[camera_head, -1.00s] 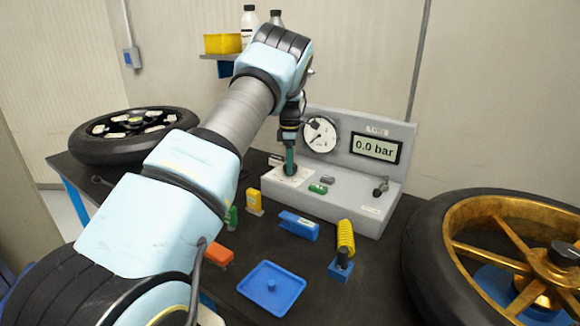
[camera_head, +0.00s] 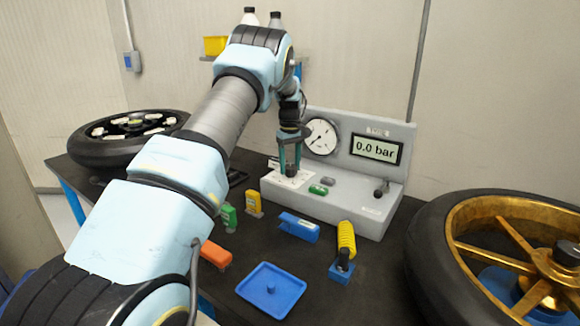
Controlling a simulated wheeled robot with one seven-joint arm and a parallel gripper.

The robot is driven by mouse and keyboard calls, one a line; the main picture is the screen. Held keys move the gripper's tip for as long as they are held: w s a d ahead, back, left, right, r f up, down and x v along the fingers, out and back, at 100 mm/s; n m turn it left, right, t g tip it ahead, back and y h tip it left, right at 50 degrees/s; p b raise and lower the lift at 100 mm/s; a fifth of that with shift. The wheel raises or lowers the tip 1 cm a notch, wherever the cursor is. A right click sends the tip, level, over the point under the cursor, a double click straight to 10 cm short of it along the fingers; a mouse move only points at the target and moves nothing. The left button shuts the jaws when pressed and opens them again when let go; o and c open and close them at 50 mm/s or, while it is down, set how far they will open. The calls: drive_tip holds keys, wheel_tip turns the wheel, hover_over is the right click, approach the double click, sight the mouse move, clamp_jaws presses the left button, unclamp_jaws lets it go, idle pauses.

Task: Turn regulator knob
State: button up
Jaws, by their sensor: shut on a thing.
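The grey regulator console (camera_head: 345,205) stands at the back of the black bench. It carries a round dial gauge (camera_head: 321,137) and a display (camera_head: 377,149) that reads 0.0 bar. The regulator knob (camera_head: 291,171) is a small dark thing on the white plate at the console's left part. My gripper (camera_head: 290,168) points down over this plate, its green fingers on either side of the knob and shut on it. The fingers hide part of the knob, so its angle cannot be told.
A green button (camera_head: 318,189), a grey button (camera_head: 328,181) and a small lever (camera_head: 381,188) sit on the console to the right. A blue tray (camera_head: 271,290), a yellow coiled hose (camera_head: 346,239) and small coloured tools lie in front. Wheels flank the console.

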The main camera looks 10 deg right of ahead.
drive_tip(key=m, duration=0.4)
drive_tip(key=shift+m, duration=0.3)
drive_tip(key=m, duration=0.5)
drive_tip(key=shift+m, duration=0.3)
drive_tip(key=m, duration=0.5)
drive_tip(key=shift+d, duration=0.1)
drive_tip(key=shift+m, duration=2.7)
drive_tip(key=o, duration=1.4)
